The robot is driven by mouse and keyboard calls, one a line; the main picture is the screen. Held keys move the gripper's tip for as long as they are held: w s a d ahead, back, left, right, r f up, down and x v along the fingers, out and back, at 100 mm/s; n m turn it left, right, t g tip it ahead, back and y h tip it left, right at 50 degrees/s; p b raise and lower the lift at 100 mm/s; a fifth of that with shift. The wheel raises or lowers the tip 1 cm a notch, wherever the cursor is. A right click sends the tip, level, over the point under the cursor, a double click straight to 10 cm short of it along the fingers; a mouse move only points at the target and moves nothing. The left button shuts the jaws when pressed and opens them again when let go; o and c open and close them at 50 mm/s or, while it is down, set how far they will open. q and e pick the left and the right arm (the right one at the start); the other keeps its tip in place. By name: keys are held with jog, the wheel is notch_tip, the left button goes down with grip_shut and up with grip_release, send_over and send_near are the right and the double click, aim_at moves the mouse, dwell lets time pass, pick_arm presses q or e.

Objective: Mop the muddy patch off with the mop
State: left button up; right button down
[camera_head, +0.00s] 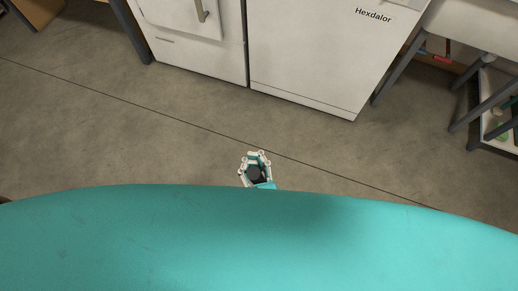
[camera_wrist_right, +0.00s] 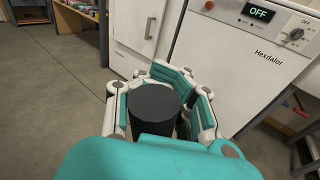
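My right gripper (camera_head: 254,159) shows just beyond my teal body in the head view, low over the floor. In the right wrist view its white and teal fingers (camera_wrist_right: 168,78) close around a thick black cylinder (camera_wrist_right: 153,104). The cylinder looks like the top end of the mop's handle, seen nearly end-on. The mop's head is hidden below it. My left gripper is in neither view. No muddy patch can be made out on the visible floor; my body covers the near part.
A white appliance with a handle (camera_head: 185,18) and a white Hexdalor machine (camera_head: 315,50) stand along the far side. A sink on grey legs (camera_head: 470,25) and a shelf (camera_head: 497,120) are at the right. The grey-brown floor (camera_head: 130,130) between is clear.

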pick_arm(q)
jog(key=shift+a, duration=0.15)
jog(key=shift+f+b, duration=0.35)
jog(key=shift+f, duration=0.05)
pick_arm(e)
jog(key=shift+s+a+m, duration=0.2)
jog(key=shift+s+a, duration=0.25)
jog(key=shift+s, duration=0.15)
jog(key=shift+s+a+m, duration=0.2)
jog(key=shift+s+a, duration=0.2)
jog(key=shift+s, duration=0.2)
pick_arm(q)
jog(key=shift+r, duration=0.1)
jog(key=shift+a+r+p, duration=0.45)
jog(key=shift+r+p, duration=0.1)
jog(key=shift+p, duration=0.1)
pick_arm(e)
jog(key=shift+s+d+r+m, duration=0.15)
jog(key=shift+d+r+m, duration=0.05)
jog(key=shift+r+m, duration=0.25)
jog(key=shift+d, duration=0.1)
